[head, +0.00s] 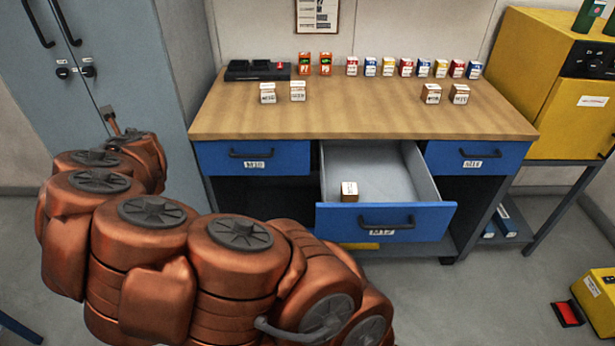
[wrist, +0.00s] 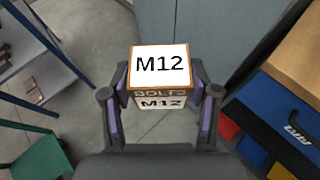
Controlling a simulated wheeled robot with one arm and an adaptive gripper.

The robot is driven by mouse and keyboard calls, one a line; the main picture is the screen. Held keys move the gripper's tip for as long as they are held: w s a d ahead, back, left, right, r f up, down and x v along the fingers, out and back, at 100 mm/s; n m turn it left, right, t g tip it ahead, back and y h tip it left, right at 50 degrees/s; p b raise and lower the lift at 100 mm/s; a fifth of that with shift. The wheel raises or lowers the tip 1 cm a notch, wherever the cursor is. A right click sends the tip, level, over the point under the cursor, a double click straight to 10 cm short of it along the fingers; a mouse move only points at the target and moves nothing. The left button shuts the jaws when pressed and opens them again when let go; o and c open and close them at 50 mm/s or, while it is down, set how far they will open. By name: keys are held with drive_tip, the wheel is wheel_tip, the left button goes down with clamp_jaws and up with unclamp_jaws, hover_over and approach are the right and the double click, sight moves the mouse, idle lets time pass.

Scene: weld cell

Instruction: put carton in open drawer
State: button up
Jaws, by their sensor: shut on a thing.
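In the wrist view a small brown carton (wrist: 160,65) with white labels reading "M12" and "BOLTS" sits between the fingers of my gripper (wrist: 161,98). My gripper is shut on it, above the floor. The open drawer (head: 386,222) is the middle one of the workbench, blue-fronted with a label that looks like "M12". Another small carton (head: 349,192) lies inside it at the left, and the rest of the drawer floor is bare.
The workbench top (head: 350,118) holds several small cartons and a dark tray (head: 257,70). Blue drawers at left (head: 254,157) and right (head: 476,160) are shut. A grey cabinet (head: 130,60) stands left, a yellow machine (head: 556,85) right.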

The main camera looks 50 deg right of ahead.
drive_tip(key=s+d+f+m+g+h+b, duration=0.1)
drive_tip(key=s+d+f+m+h+b, duration=0.6)
drive_tip(key=f+b, duration=0.55)
drive_tip(key=s+d+r+m+g+h, duration=0.1)
drive_tip(key=s+d+m+g+h, duration=0.3)
drive_tip(key=d, duration=0.8)
drive_tip(key=s+d+m+g, duration=0.1)
drive_tip(key=s+d, duration=0.5)
drive_tip(key=d, duration=0.5)
drive_tip(key=s+d+r+m+g+h, duration=0.2)
drive_tip(key=s+d+m+g, duration=0.8)
drive_tip(key=s+d, duration=1.5)
drive_tip(key=shift+s+d+f+m+g+y+b, duration=0.15)
drive_tip(key=shift+s+d+f+g+b, duration=0.3)
drive_tip(key=shift+s+f, duration=1.05)
drive_tip(key=shift+s+d+f+m+g+y+b, duration=0.15)
drive_tip(key=shift+s+f+g+b, duration=0.4)
drive_tip(key=shift+f, duration=1.95)
drive_tip(key=shift+s+d+f+m+g+b, duration=0.2)
drive_tip(key=shift+s+d+f+g+b, duration=0.35)
drive_tip(key=shift+f, duration=1.45)
drive_tip(key=shift+s+a+f+b, duration=0.15)
drive_tip(key=shift+s+f+b, duration=0.15)
drive_tip(key=shift+f, duration=0.35)
